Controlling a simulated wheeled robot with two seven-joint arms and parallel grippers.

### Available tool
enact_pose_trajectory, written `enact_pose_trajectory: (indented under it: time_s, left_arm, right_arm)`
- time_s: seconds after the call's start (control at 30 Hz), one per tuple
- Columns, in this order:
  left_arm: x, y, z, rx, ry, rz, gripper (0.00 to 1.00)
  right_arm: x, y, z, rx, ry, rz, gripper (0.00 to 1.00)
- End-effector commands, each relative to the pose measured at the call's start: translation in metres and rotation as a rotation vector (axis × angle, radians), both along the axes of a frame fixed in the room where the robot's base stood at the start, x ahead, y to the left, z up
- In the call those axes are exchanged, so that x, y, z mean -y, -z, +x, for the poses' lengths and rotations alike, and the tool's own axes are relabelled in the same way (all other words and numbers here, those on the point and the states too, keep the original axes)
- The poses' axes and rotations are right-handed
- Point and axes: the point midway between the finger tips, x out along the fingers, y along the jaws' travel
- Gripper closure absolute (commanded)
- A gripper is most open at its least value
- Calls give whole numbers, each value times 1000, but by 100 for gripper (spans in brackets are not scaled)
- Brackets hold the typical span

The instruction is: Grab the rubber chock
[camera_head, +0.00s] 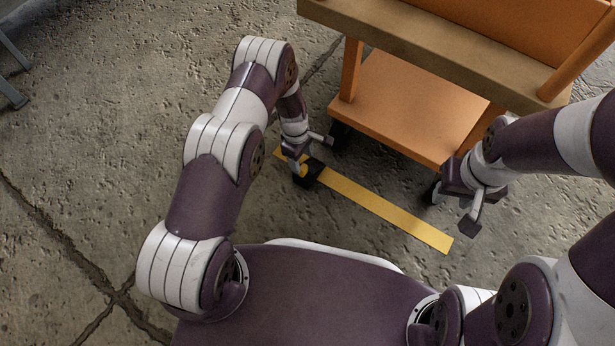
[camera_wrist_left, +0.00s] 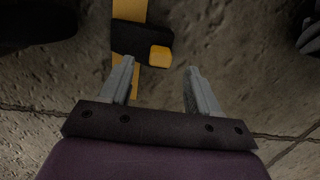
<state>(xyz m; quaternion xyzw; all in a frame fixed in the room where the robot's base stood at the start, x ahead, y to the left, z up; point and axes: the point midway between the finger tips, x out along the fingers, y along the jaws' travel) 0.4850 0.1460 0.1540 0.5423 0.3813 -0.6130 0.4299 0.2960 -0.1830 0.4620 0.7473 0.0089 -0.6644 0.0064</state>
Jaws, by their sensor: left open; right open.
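The rubber chock (camera_head: 311,169) is a small black block with a yellow patch, on the floor over the yellow strip. In the left wrist view the chock (camera_wrist_left: 134,40) lies just beyond my fingertips, left of centre, with its yellow end near the middle. My left gripper (camera_head: 312,153) is open and empty, close above the chock; its two fingers also show in the left wrist view (camera_wrist_left: 160,66). The chock is not between them. My right gripper (camera_head: 484,208) is open and empty, low over the floor at the right.
A yellow strip (camera_head: 385,205) runs along the floor in front of an orange cart (camera_head: 415,105). The cart's dark wheels (camera_head: 339,132) stand close behind the strip. A grey metal leg (camera_head: 12,90) is at the far left. The cracked concrete floor (camera_head: 90,170) at left is clear.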

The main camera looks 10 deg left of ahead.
Motion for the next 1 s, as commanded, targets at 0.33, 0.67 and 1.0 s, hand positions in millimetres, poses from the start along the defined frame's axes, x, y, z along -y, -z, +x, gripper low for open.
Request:
enact_pose_trajectory:
  time_s: [0.33,0.67,1.0]
  left_arm:
    - [4,56,-3,0,1,0,38]
    - [4,54,-3,1,2,0,68]
    - [4,54,-2,2,2,1,100]
  right_arm:
    - [0,51,0,0,0,0,57]
    - [0,48,0,0,0,0,57]
    - [0,48,0,0,0,0,57]
